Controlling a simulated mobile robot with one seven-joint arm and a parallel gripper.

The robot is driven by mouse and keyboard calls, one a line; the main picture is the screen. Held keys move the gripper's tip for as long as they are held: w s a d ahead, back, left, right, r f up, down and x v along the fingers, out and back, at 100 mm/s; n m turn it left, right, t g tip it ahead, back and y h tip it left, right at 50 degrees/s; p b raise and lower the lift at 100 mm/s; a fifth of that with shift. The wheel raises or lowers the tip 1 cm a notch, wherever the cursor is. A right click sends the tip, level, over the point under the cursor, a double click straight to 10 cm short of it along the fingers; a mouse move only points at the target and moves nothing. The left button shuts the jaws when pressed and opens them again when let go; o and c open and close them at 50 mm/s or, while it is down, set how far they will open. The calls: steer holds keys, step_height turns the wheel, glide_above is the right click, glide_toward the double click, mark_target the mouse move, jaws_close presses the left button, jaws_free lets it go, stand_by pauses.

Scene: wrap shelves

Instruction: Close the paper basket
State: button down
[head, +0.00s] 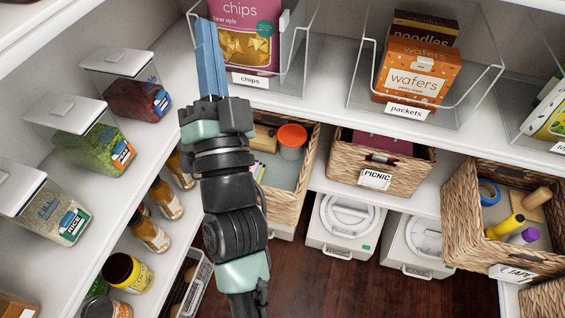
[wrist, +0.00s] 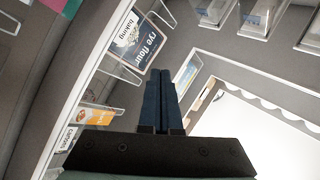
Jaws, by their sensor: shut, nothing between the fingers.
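No label reading "paper" can be read. A woven basket (head: 285,203) stands behind my arm, and the arm hides part of it. It holds a jar with an orange lid and some light items, and I cannot tell if it is the paper basket. My gripper (head: 206,25) points up in front of the chips bin, well above that basket. Its blue fingers are together and empty, as the wrist view also shows (wrist: 160,75).
A woven PICNIC basket (head: 345,165) sits on the lower shelf. A woven TAPE basket (head: 462,210) juts out at the right. Clear bins with chips (head: 250,25) and wafers (head: 415,72) stand above. Jars (head: 98,142) line the left shelves.

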step_height(320, 180, down, 23)
steer(key=s+d+m+g+h+b, duration=0.1)
steer(key=s+m+g+h+b, duration=0.1)
steer(key=m+h+b, duration=0.35)
steer(key=m+g+h+b, duration=0.4)
steer(key=m+g, duration=0.1)
steer(key=m, duration=0.4)
glide_toward(288, 198)
steer(key=b+x, duration=0.1)
steer(key=x, duration=0.5)
steer(key=shift+w+d, duration=0.2)
steer(key=shift+w, duration=0.15)
steer(key=shift+w, duration=0.1)
